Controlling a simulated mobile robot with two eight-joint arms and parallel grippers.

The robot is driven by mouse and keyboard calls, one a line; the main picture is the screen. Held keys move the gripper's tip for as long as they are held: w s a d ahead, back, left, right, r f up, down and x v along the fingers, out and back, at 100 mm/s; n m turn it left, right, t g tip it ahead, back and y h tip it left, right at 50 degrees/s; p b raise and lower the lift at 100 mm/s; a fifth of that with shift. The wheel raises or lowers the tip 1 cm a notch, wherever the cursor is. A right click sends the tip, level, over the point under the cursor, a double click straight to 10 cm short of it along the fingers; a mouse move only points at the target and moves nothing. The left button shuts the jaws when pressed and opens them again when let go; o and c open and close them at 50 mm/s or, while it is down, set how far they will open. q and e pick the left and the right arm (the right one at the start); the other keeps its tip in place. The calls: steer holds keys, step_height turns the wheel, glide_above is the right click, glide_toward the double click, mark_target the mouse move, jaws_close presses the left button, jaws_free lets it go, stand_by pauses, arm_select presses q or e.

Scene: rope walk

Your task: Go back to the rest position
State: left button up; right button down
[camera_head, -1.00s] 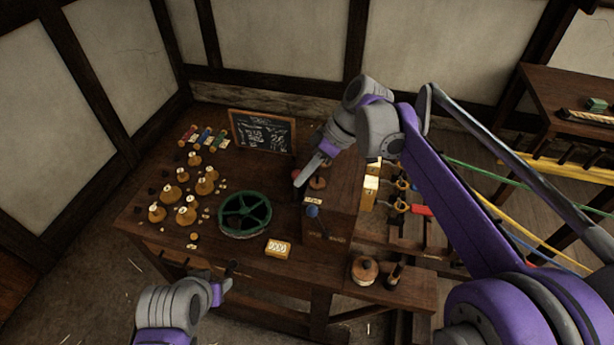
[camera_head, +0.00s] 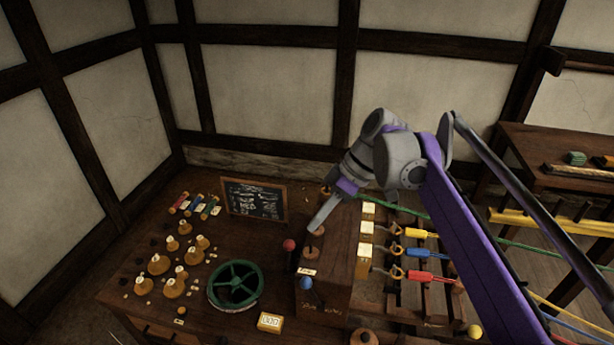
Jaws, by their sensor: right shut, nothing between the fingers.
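My right arm (camera_head: 470,235) comes in from the lower right, purple and grey. My right gripper (camera_head: 313,224) is shut and empty, pointing down and left above the raised wooden block (camera_head: 340,262) at the right part of the table. Its tip overlaps the top of a round wooden knob (camera_head: 315,246) in the picture. I cannot tell whether it touches the knob. My left gripper is out of view.
A red-topped lever (camera_head: 289,245) and a blue-topped lever (camera_head: 306,283) stand by the block. Coloured ropes (camera_head: 427,234) run off to the right.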

steer(key=shift+s, duration=0.1)
steer(key=s+d+f+m+t+h, duration=0.3)
steer(key=s+d+f+m, duration=0.2)
steer(key=s+f, duration=0.4)
steer(key=s+d+f+m+t+h, duration=0.3)
steer(key=s+d+f+m, duration=0.2)
steer(key=s+f, duration=0.5)
steer(key=m, duration=0.2)
steer(key=shift+d+m+t+h, duration=0.25)
steer(key=shift+m+t+h, duration=0.05)
steer(key=shift+m+t, duration=0.1)
steer(key=shift+r, duration=0.1)
